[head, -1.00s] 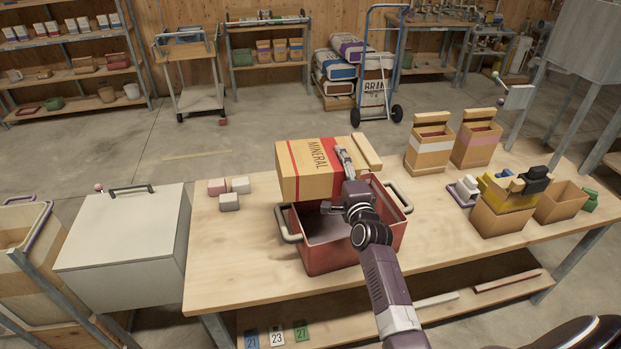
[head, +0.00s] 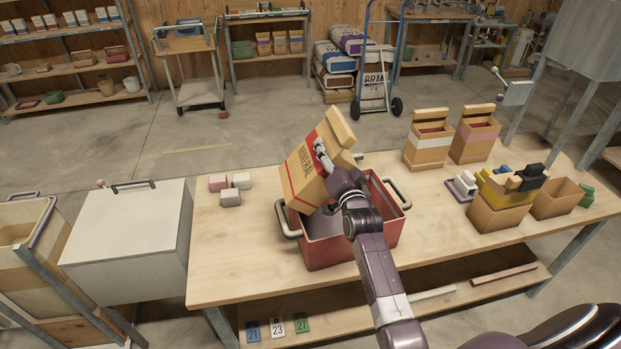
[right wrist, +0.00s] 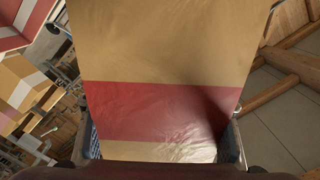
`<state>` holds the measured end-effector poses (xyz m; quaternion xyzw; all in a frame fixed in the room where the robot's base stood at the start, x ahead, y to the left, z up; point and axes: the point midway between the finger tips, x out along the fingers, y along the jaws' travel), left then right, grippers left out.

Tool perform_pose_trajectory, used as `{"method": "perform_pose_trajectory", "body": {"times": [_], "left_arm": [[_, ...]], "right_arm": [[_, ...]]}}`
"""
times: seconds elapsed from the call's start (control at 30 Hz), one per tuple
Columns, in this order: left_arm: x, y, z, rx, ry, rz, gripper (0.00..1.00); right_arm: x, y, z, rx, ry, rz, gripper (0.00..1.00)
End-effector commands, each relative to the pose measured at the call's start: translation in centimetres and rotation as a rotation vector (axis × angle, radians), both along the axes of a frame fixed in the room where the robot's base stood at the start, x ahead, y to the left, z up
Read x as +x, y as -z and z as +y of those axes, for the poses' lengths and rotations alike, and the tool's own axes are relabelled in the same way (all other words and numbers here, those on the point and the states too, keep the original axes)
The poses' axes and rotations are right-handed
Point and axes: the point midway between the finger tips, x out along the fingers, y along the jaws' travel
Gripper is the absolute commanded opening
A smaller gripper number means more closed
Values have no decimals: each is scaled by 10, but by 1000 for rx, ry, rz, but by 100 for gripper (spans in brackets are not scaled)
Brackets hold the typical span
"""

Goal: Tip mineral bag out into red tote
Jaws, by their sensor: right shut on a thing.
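The tan mineral bag (head: 304,172), with red bands and MINERAL lettering, is held tilted above the red tote (head: 325,253), its folded tan top end up and to the right. Its lower end is over the tote's left part. My right gripper (head: 325,160) is shut on the bag's side. In the right wrist view the bag (right wrist: 160,50) with its red band fills the middle, between the fingers. The tote stands on the table, handles at its left and right. Its floor is partly hidden by bag and arm, and I see no pouring stream. My left gripper is out of view.
On the wooden table (head: 240,270), small blocks (head: 230,197) lie left of the tote. Two open tan bags (head: 428,140) and a group of open boxes (head: 498,212) stand right. A grey lidded bin (head: 125,245) adjoins the table's left. The table's front left is clear.

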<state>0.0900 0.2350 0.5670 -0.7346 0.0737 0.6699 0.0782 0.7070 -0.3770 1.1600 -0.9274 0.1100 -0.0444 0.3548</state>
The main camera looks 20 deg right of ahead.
Motion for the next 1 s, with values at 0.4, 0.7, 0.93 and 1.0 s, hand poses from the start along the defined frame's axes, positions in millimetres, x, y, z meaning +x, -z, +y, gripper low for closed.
{"method": "perform_pose_trajectory", "body": {"times": [0.4, 0.7, 0.93, 1.0], "left_arm": [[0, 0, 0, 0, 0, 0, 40], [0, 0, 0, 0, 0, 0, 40], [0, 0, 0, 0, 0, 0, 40], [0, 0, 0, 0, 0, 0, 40]], "right_arm": [[0, -8, 1, -125, 0, 27, 3], [0, -40, 0, -260, 0, 59, 3], [0, -41, 0, -270, 0, 63, 3], [0, -41, 0, -269, 0, 63, 3]]}}
